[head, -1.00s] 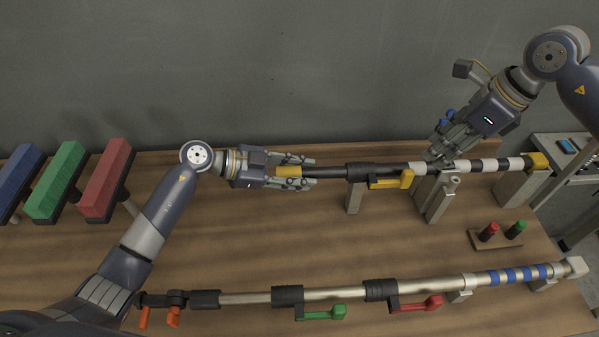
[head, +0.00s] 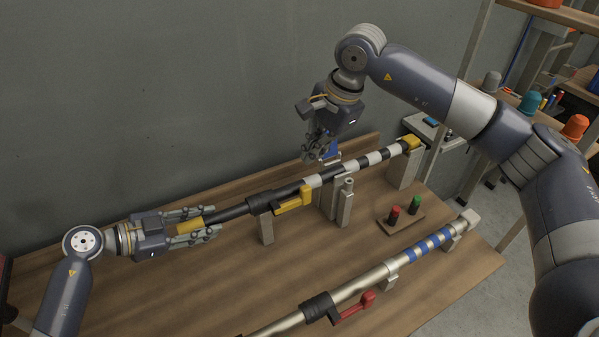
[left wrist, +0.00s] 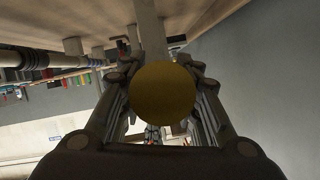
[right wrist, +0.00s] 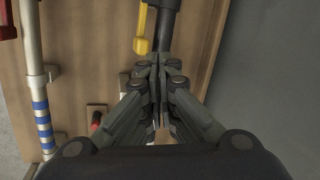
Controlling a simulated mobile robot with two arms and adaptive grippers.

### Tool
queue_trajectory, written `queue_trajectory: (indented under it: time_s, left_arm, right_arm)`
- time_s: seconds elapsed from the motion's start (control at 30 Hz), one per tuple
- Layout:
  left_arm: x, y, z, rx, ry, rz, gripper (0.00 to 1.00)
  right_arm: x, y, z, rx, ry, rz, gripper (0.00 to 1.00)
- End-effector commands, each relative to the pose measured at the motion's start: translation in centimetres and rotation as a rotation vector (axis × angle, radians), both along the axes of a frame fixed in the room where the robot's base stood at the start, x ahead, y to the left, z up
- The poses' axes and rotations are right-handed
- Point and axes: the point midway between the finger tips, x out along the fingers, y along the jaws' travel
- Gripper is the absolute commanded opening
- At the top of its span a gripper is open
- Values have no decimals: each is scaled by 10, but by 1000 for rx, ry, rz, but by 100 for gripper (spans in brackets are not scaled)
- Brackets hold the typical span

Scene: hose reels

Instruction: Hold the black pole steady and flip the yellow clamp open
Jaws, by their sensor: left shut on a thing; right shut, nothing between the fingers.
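The black pole (head: 232,212) lies level on upright supports; its far part has black and white bands. The yellow clamp (head: 294,203) sits on the pole, its lever lying along the pole. Its yellow lever also shows in the right wrist view (right wrist: 141,45). My left gripper (head: 203,228) is shut on the pole's yellow end (head: 187,228), whose round face fills the middle of the left wrist view (left wrist: 163,92). My right gripper (head: 312,154) is shut and empty, above and behind the pole beyond the clamp; its closed fingertips (right wrist: 158,62) cover part of the pole in the right wrist view.
A silver pole with blue bands (head: 372,277) and a red lever (head: 356,306) lies in front. A small stand with red (head: 394,215) and green pegs (head: 416,203) is between the poles. A grey post (head: 345,203) stands close in front of the black pole. A wall is behind.

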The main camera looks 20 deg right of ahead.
Motion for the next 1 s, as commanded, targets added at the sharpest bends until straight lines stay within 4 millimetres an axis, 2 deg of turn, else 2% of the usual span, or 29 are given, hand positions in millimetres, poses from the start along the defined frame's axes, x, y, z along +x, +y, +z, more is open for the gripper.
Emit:
queue_trajectory:
  time_s: [0.4, 0.6, 0.8, 1.0]
  left_arm:
    - [0, 0, 1, -1, -3, 1, 0]
    - [1, 0, 1, -1, -3, 1, 0]
    - [1, 0, 1, -1, -3, 1, 0]
    - [1, 0, 1, -1, -3, 1, 0]
  right_arm:
    - [20, 16, 6, -276, -201, 746, 0]
    - [28, 22, 9, -397, -259, 1046, 0]
    - [32, 25, 10, -463, -283, 1210, 0]
    - [32, 25, 11, -478, -289, 1247, 0]
